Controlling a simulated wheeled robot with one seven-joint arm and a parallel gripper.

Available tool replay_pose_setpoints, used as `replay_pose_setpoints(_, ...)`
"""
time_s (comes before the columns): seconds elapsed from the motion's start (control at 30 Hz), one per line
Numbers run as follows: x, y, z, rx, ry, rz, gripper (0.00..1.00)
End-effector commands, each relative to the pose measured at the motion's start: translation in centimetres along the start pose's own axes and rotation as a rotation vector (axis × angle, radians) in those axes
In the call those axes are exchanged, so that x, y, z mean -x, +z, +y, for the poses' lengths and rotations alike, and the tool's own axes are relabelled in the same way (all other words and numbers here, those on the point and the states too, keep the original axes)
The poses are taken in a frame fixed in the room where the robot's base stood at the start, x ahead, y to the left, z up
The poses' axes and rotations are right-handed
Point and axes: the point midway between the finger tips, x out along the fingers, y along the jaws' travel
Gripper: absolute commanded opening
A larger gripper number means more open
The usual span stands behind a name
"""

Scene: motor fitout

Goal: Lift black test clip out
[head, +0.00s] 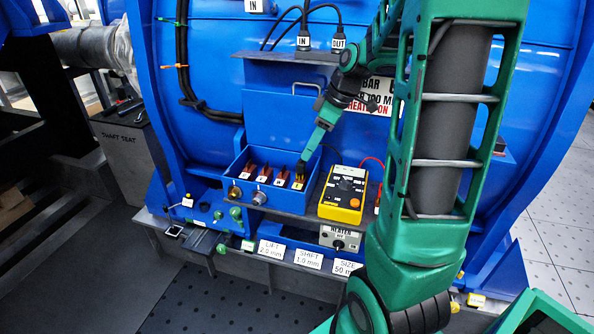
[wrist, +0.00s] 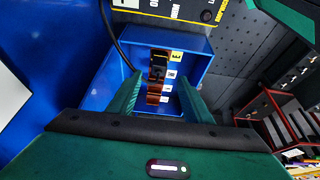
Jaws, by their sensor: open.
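A blue open-topped terminal box (head: 247,205) on the motor's side holds a row of copper-brown terminals with white letter labels and one yellow label. The black test clip (wrist: 158,72) appears as a dark piece on the terminal row in the wrist view, near the yellow label. I cannot tell whether either finger touches the clip.
A yellow test meter (head: 344,196) stands just right of the box. A grey ledge (head: 290,57) with black IN and OUT cables is above. A heater unit (head: 340,239) and label plates (head: 308,259) are below. The box walls are close around my fingers.

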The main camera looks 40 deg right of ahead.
Motion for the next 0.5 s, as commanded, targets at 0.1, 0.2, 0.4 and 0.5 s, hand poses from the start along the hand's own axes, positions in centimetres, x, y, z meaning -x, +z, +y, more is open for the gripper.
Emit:
replay_pose_setpoints(0.1, -0.7, 0.0, 0.0, 0.000, 0.001, 0.000, 0.45)
replay_pose_setpoints(0.2, -1.4, 0.0, 0.0, 0.001, -0.001, -0.002, 0.45)
replay_pose_setpoints(0.4, -4.2, -0.1, 0.1, 0.001, -0.003, -0.003, 0.45)
replay_pose_setpoints(0.5, -5.3, -0.2, 0.1, 0.001, -0.002, -0.002, 0.45)
